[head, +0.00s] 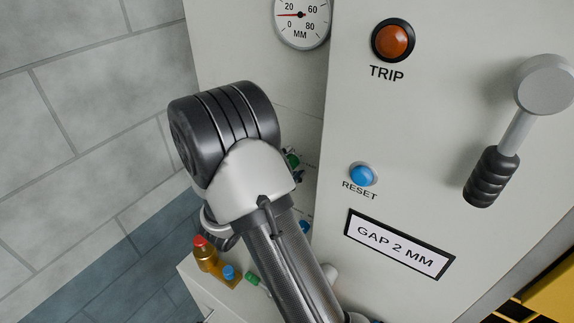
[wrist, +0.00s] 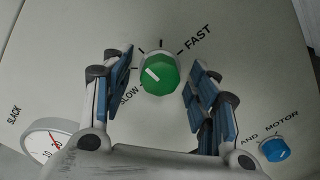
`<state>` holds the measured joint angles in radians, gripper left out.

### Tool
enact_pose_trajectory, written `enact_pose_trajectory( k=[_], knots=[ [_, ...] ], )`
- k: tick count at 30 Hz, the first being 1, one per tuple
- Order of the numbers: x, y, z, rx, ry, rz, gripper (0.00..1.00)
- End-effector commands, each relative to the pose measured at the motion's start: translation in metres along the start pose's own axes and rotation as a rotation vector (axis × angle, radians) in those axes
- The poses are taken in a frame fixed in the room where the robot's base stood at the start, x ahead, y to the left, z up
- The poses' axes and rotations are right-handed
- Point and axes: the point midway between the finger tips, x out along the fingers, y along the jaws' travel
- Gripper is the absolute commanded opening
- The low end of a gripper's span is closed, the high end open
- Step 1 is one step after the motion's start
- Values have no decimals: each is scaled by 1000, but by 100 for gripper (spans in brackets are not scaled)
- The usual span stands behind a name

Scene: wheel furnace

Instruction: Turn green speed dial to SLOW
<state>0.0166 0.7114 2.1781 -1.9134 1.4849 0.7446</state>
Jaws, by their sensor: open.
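The green speed dial (wrist: 159,76) is on the pale panel in the upper middle of the wrist view. A short white mark on its face points to the upper left. The FAST label (wrist: 199,37) is to its upper right; the SLOW label (wrist: 128,91) is to its lower left, partly covered by a finger. My gripper (wrist: 160,66) is open, with one finger on each side of the dial and a visible gap on both sides. In the head view my arm hides the gripper; a bit of green (head: 292,158) shows beside it, and I cannot tell if this is the dial.
The head view shows a TRIP button (head: 393,41), a RESET button (head: 362,174) and a lever (head: 515,130) to the right.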

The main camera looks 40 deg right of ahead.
Motion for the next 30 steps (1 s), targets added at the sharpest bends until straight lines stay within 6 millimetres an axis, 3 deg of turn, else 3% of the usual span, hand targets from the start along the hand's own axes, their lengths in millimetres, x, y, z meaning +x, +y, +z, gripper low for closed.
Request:
enact_pose_trajectory(
  k=[4,23,30],
  knots=[
    [0,0,0,0,0,0,53],
    [0,0,0,0,-1,-1,11],
    [0,0,0,-5,-1,-1,10]
  ],
)
